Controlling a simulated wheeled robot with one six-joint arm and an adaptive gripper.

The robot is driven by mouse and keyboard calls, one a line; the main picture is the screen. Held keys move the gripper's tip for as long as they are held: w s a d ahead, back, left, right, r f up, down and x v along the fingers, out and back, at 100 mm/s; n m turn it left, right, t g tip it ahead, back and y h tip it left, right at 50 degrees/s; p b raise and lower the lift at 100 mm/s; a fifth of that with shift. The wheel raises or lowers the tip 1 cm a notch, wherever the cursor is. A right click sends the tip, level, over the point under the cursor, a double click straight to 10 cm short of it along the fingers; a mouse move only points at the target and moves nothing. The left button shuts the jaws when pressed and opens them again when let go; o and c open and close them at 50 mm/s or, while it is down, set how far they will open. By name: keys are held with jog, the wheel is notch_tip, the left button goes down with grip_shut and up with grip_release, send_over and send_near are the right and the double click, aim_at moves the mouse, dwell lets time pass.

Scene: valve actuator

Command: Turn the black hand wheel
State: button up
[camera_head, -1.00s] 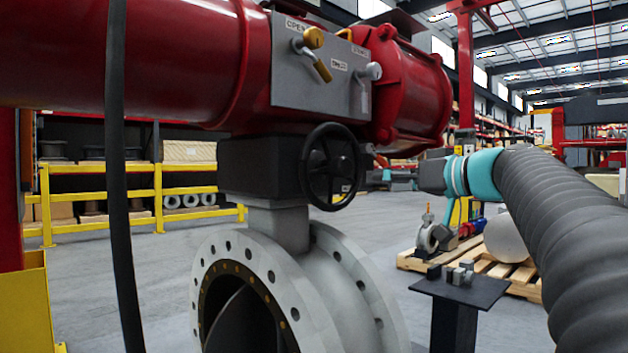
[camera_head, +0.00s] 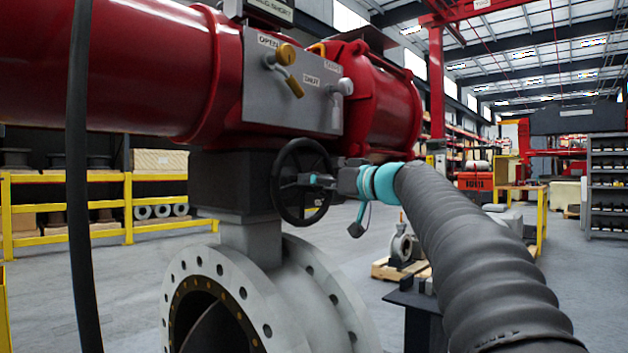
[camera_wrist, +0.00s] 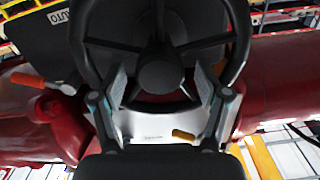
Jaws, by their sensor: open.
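The black hand wheel (camera_head: 280,184) stands upright on the side of the dark gearbox (camera_head: 232,184), under the red actuator (camera_head: 384,98). In the wrist view the wheel's rim, spokes and round hub (camera_wrist: 160,72) fill the top centre. My gripper (camera_head: 300,181) is at the wheel's right front in the head view. In the wrist view its two fingers (camera_wrist: 166,82) are spread apart, one on each side of the hub, overlapping the lower rim and spokes. I cannot tell whether they touch the wheel. Nothing is visibly held between them.
A grey panel (camera_head: 300,112) with small yellow and grey levers sits above the wheel. A large grey flanged valve body (camera_head: 290,305) is below. A black hose (camera_head: 77,200) hangs at the left. A small dark stand (camera_head: 420,305) is at lower right. Open floor lies beyond.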

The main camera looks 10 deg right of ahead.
jog(key=shift+w+a, duration=0.45)
jog(key=shift+w, duration=0.1)
